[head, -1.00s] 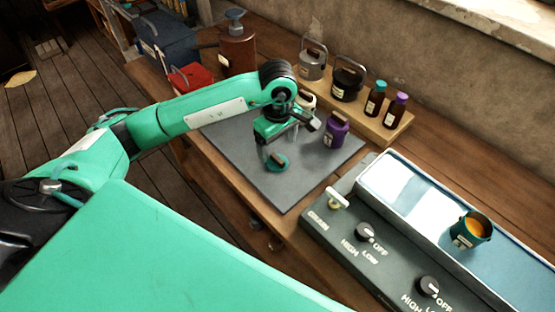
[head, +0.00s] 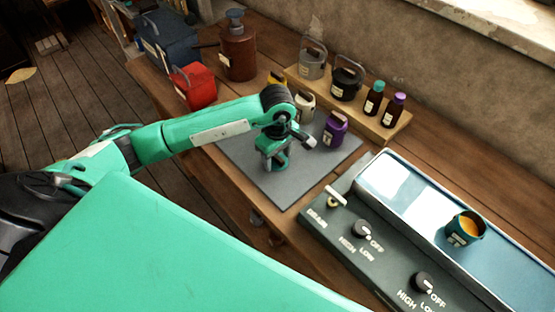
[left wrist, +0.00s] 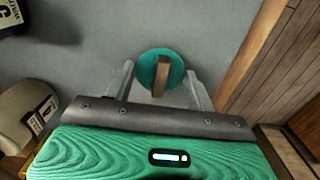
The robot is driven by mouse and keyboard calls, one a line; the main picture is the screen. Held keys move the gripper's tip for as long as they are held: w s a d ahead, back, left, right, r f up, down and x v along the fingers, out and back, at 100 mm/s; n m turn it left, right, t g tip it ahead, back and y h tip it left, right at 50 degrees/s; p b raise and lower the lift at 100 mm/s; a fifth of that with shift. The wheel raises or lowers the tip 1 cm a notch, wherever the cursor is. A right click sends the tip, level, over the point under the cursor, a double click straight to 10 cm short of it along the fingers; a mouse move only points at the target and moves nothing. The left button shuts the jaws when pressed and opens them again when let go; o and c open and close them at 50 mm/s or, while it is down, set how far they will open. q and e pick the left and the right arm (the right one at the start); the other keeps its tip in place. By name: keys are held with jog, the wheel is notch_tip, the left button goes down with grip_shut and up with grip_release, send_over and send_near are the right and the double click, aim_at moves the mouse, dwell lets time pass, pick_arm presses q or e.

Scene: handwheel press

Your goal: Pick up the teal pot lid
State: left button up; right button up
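The teal pot lid (left wrist: 175,68), a round disc with a brown bar handle, lies on the grey mat (left wrist: 95,55). In the head view it is mostly hidden by my left gripper (head: 275,163), which is low over the mat. In the left wrist view the left gripper (left wrist: 160,80) is open, one finger on each side of the lid's handle, with gaps between fingers and handle. I cannot tell how far the fingertips are above the mat. A teal pot (head: 466,230) with orange contents stands in the tray at right. My right gripper is not in view.
A purple jar (head: 334,130) and a cream jar (head: 304,106) stand near the gripper. A wooden shelf board (head: 365,122) behind holds pots and bottles. A red box (head: 196,87) is at the back left. The control panel (head: 345,242) borders the front right.

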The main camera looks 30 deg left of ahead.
pick_arm(q)
jog(key=c, duration=0.3)
jog(key=shift+c, duration=0.3)
jog(key=shift+r, duration=0.15)
